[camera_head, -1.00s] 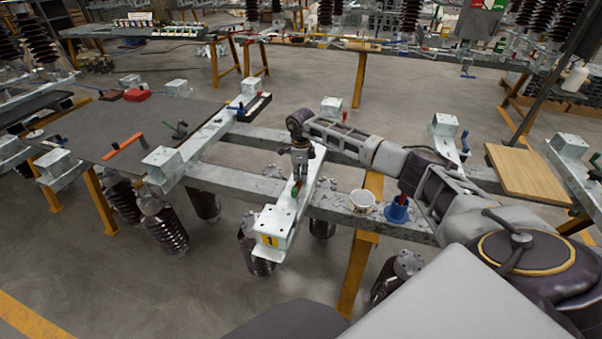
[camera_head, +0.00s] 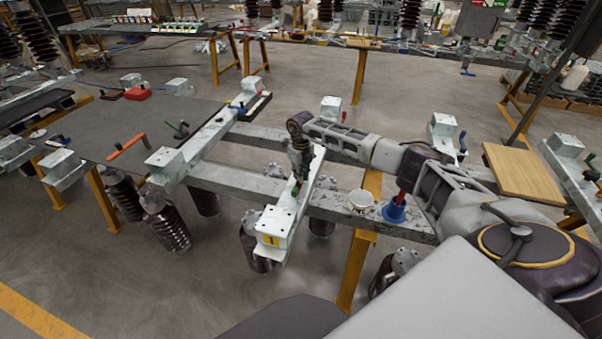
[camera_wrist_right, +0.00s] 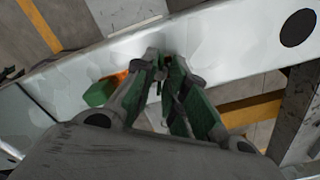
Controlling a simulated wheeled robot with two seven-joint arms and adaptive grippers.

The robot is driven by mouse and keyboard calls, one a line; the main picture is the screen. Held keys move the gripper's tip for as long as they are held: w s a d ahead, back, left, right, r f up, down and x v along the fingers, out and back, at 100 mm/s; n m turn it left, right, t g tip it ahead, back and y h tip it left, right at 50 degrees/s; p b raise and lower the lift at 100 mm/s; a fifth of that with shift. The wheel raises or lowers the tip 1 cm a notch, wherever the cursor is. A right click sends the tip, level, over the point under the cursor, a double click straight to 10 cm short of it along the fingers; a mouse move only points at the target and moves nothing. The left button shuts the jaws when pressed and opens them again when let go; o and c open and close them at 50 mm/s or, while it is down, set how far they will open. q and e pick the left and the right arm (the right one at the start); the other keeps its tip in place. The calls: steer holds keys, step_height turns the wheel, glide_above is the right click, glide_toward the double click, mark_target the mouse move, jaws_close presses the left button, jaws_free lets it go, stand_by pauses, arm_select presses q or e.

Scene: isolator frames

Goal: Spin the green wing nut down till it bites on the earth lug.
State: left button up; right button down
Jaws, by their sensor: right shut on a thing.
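My right gripper (camera_head: 297,178) points down onto the galvanised steel channel marked with a yellow 1 (camera_head: 284,215). In the right wrist view its fingers (camera_wrist_right: 163,62) are closed together over the pale channel face (camera_wrist_right: 215,50). Green parts of the wing nut show beside and between the fingers (camera_wrist_right: 100,92), with a small orange patch next to them. The fingers are shut on the wing nut and hide most of it. I cannot make out the earth lug or whether the nut touches it. My left gripper is in neither view.
A wooden board (camera_head: 528,172) lies further right. Dark ribbed insulators hang below the beams.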

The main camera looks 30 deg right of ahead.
steer(key=shift+w+r+m, duration=0.1)
steer(key=shift+r+m, duration=0.1)
steer(key=shift+m, duration=0.4)
steer(key=shift+m+p, duration=0.3)
steer(key=shift+m, duration=0.5)
steer(key=c, duration=1.4)
jaws_free()
steer(key=shift+f, duration=0.1)
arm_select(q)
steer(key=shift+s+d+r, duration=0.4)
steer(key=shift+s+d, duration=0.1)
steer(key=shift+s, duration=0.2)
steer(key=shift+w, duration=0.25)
arm_select(e)
steer(key=shift+r, duration=5.95)
